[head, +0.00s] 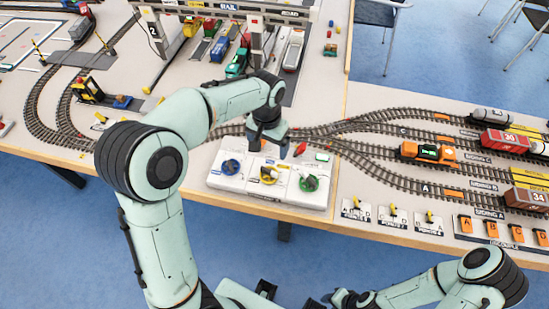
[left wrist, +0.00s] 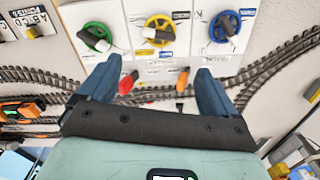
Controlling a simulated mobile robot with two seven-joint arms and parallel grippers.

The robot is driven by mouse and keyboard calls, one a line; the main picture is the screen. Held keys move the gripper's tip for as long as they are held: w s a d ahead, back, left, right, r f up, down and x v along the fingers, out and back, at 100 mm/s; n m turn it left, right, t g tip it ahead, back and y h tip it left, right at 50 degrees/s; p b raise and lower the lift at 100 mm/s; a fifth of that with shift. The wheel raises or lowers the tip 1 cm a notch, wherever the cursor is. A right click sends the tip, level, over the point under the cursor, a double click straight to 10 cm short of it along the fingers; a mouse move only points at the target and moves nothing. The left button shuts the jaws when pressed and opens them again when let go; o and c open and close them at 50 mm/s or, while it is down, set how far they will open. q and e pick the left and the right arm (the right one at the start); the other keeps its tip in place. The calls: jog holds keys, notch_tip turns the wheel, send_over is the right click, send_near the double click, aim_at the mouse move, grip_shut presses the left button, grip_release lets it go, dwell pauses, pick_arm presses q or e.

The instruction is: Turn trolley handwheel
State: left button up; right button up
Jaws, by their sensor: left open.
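A white control panel (head: 232,178) at the table's front edge carries a blue handwheel (head: 231,166), a yellow handwheel (head: 268,174) and a green handwheel (head: 309,183). Their labels are too small to read, so I cannot tell which is the trolley one. In the left wrist view the green (left wrist: 96,37), yellow (left wrist: 159,29) and blue (left wrist: 224,26) wheels show beyond the fingertips. My left gripper (head: 269,147) is open and empty, above the panel's back edge, apart from the wheels. My right gripper (head: 342,298) is low at the bottom, its jaws unclear.
A red handle (head: 300,149) stands at the panel's back. Model tracks (head: 365,128) run behind it, with an orange locomotive (head: 427,152) on the right. The gantry crane (head: 225,10) stands at the back. Small switch levers (head: 392,215) line the front edge right of the panel.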

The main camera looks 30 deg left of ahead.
aim_at(269, 171)
pick_arm(q)
jog(key=f+b, duration=0.1)
jog(key=f, duration=1.2)
jog(key=shift+s+f, duration=0.1)
jog(key=shift+s, duration=0.1)
jog(key=c, duration=1.1)
